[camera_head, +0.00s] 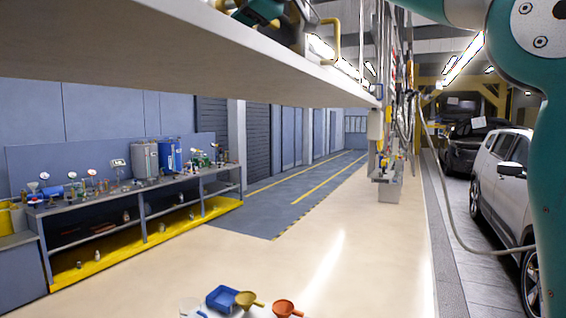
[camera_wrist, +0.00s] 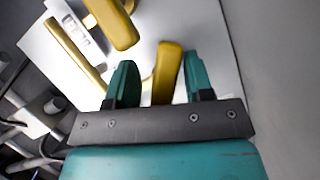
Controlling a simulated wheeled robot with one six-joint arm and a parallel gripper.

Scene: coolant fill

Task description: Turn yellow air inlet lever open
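In the wrist view, my gripper (camera_wrist: 161,80) is open, with its two teal fingers apart. A yellow lever (camera_wrist: 168,62) lies between the fingers, closer to the right one, with a visible gap on the left. Its lower end is hidden behind the gripper's dark bar. A second, thicker yellow handle (camera_wrist: 112,20) and a long thin yellow bar (camera_wrist: 75,52) are at the upper left, over a white panel (camera_wrist: 210,30). I cannot tell which part is labelled air inlet. In the head view, part of my gripper (camera_head: 258,10) shows at the top edge above a white shelf (camera_head: 200,62).
Hoses hang beside a grey post unit (camera_head: 388,180). A workbench (camera_head: 150,195) with several items is at the left. A white car (camera_head: 500,185) is at the right.

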